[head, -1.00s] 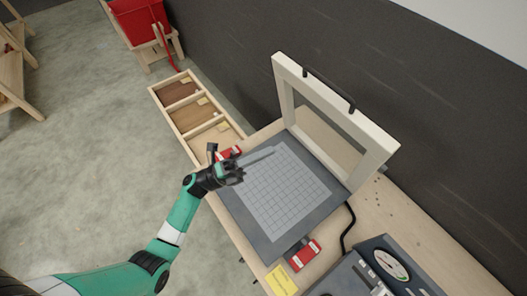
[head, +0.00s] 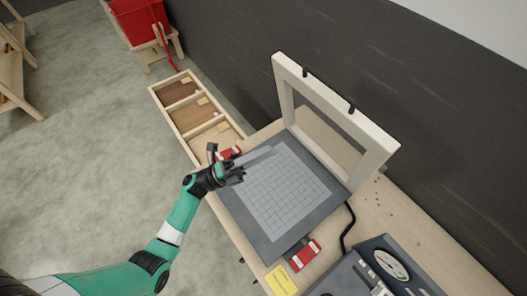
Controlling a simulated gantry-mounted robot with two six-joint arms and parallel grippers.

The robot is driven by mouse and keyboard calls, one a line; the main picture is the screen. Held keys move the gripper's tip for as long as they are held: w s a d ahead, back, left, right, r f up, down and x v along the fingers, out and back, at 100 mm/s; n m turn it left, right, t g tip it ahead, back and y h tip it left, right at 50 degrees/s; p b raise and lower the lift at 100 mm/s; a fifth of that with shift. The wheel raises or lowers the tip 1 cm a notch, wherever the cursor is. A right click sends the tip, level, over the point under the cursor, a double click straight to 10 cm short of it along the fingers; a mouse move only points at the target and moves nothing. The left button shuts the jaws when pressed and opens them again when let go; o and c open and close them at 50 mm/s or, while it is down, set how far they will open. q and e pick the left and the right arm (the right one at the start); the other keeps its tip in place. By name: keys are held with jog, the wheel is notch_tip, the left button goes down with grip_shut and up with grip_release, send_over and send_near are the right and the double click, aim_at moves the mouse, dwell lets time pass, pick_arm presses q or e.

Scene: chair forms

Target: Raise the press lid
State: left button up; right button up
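The press lid (head: 373,163) is a cream-white open frame standing raised, close to upright, at the back edge of the press bed (head: 325,212). The bed is dark grey with a light grid sheet (head: 285,195). My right gripper is not in view.
A red clamp-like part (head: 304,254) sits at the bed's near edge, with another (head: 229,153) by my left gripper. A grey box with a dial (head: 391,265) and a yellow note (head: 281,281) are at the lower right. A wooden divided tray (head: 171,105) lies beyond.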

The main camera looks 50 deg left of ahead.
pick_arm(q)
jog(key=b+v, duration=0.3)
jog(key=v, duration=0.8)
jog(key=shift+s+a, duration=0.2)
jog(key=shift+s, duration=0.05)
jog(key=shift+f, duration=0.1)
